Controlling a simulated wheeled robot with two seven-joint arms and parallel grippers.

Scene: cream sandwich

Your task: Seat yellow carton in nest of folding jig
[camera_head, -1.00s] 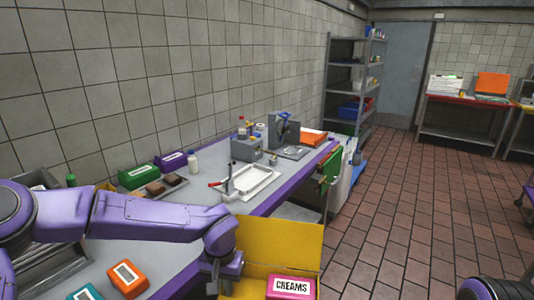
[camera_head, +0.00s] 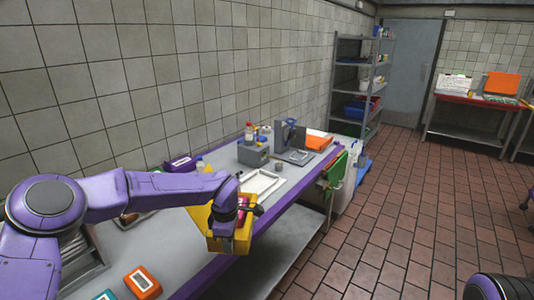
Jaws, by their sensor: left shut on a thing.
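The yellow carton (camera_head: 242,240) hangs from my left gripper (camera_head: 228,222), beside the front edge of the purple-edged bench. The gripper is shut on it, and the wrist hides part of the carton. A bit of pink (camera_head: 243,203) shows at the carton's upper part. A pale tray-like fixture (camera_head: 264,182), which looks like the folding jig, lies on the bench just beyond the carton. My wrist hides its near left part, and I cannot make out its nest clearly. My right gripper is out of view.
The bench (camera_head: 190,238) runs along the tiled wall. An orange box (camera_head: 143,282) and a teal box (camera_head: 106,296) lie at its near end. A grey machine (camera_head: 291,138) and bottles (camera_head: 249,132) stand farther back. The tiled floor to the right is open.

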